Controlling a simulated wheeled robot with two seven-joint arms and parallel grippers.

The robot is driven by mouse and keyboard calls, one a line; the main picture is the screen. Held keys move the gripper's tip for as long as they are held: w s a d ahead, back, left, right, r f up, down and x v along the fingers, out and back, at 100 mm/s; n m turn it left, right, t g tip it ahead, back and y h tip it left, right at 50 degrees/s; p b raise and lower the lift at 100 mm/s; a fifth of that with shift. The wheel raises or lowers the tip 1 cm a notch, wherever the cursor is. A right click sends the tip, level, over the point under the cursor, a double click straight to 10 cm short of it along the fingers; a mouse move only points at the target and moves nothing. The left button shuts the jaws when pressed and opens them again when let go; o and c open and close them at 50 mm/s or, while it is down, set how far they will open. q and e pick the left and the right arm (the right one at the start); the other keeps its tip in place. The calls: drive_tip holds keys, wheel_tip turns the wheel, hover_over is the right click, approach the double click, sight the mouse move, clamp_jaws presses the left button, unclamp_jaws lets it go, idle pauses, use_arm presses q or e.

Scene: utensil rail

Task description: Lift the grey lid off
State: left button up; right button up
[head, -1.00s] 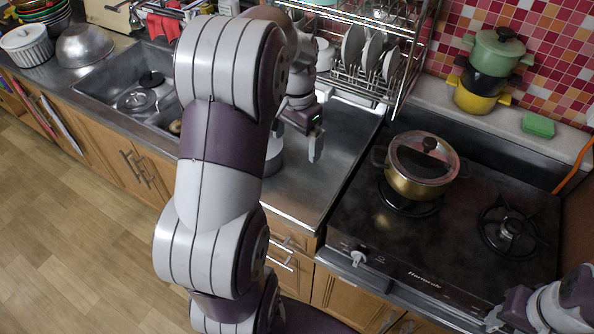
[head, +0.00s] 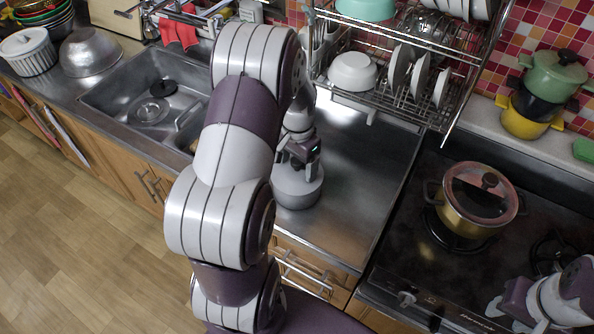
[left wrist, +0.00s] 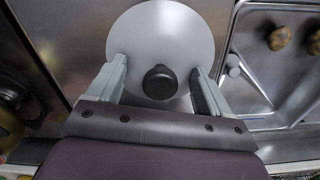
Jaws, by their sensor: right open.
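The grey lid (left wrist: 160,35) is a round disc with a black knob (left wrist: 160,82) in the left wrist view. In the head view the lid sits on a grey pot (head: 297,196) on the steel counter, partly hidden by my left arm. My left gripper (head: 300,172) is over the lid. In the left wrist view its fingers (left wrist: 160,72) are spread, one on each side of the knob, with gaps, so it holds nothing. My right gripper (head: 496,312) is open and empty at the lower right, by the stove front.
A brass pot with a glass lid (head: 476,205) stands on the stove (head: 420,262) to the right. A dish rack (head: 395,85) hangs behind the grey pot. The sink (head: 135,90) lies to the left. Bare steel counter (head: 360,185) is free right of the pot.

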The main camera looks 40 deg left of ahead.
use_arm(q)
drive_tip(key=shift+s+d, duration=0.25)
drive_tip(key=c, duration=0.7)
drive_tip(key=shift+s+f, duration=0.15)
drive_tip(key=shift+f, duration=0.05)
drive_tip(key=shift+c, duration=0.4)
drive_tip(key=shift+d, duration=0.1)
drive_tip(key=shift+r, duration=0.4)
clamp_jaws()
drive_tip(key=r, duration=0.2)
drive_tip(key=b, duration=0.1)
drive_tip(key=shift+w+a+r, duration=0.25)
drive_tip(key=shift+w+r, duration=0.1)
drive_tip(key=shift+r, duration=0.05)
drive_tip(key=w+d+r+p, duration=0.1)
drive_tip(key=w+d+r, duration=0.4)
drive_tip(key=d, duration=0.5)
wheel_tip(320, 180, up, 3)
drive_tip(key=shift+w+d+f, duration=0.1)
drive_tip(key=shift+w+d, duration=0.1)
